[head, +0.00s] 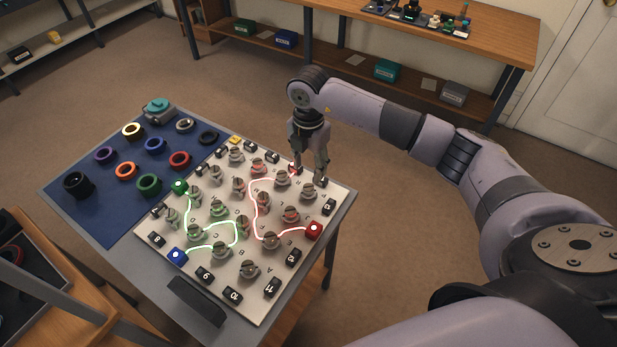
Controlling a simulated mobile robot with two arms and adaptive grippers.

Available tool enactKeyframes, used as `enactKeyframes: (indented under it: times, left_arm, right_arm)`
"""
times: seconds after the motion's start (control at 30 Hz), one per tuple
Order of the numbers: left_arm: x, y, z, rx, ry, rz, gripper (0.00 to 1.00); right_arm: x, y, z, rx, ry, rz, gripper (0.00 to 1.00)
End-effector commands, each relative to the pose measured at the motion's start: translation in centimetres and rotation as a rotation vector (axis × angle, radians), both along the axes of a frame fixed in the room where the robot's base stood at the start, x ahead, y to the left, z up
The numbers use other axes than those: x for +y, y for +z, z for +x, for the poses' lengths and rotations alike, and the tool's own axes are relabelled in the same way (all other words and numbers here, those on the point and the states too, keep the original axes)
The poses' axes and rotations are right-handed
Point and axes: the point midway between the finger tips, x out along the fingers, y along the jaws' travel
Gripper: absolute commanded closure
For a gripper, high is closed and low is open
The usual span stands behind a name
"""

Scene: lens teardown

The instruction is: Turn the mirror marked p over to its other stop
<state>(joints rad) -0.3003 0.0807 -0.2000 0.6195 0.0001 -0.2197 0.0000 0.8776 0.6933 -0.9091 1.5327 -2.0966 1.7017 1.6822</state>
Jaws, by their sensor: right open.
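The white board (205,283) carries several small round mirror mounts in rows, with letters too small to read surely, so I cannot tell which mirror is marked p. My right gripper (309,174) is open, pointing down at the board's far right corner. Its fingers are around or just above a mirror mount (307,184), partly hidden; I cannot tell if they touch it. My left gripper is not in view.
Black numbered tiles line the board's edges. A blue mat (110,222) at left holds several coloured rings and a teal-topped device (158,108). A dark block (197,300) sits at the table's front edge. A wooden bench (490,35) stands behind; floor between is clear.

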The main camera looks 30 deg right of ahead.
Motion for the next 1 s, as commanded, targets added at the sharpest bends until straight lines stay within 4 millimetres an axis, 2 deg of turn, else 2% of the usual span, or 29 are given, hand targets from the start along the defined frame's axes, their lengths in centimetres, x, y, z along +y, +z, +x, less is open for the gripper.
enactKeyframes:
  times: [0.03,0.13,0.33,0.87,0.97,1.0]
  left_arm:
    - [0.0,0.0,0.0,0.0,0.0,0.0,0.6]
    - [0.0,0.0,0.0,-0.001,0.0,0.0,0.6]
    - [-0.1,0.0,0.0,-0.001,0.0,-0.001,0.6]
    - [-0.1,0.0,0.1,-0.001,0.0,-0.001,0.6]
    - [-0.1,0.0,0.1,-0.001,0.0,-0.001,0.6]
    - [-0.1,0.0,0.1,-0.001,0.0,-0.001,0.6]
  right_arm:
    - [0.0,1.1,0.1,-0.003,0.001,0.001,0.55]
    - [0.0,2.7,0.1,-0.003,0.001,0.001,0.55]
    - [0.0,4.4,0.0,-0.001,0.0,0.0,0.55]
    - [0.1,4.5,0.0,0.001,0.002,0.003,0.55]
    - [1.4,4.1,-0.2,-0.005,0.03,0.044,0.55]
    - [2.4,3.8,-0.3,-0.012,0.054,0.08,0.55]
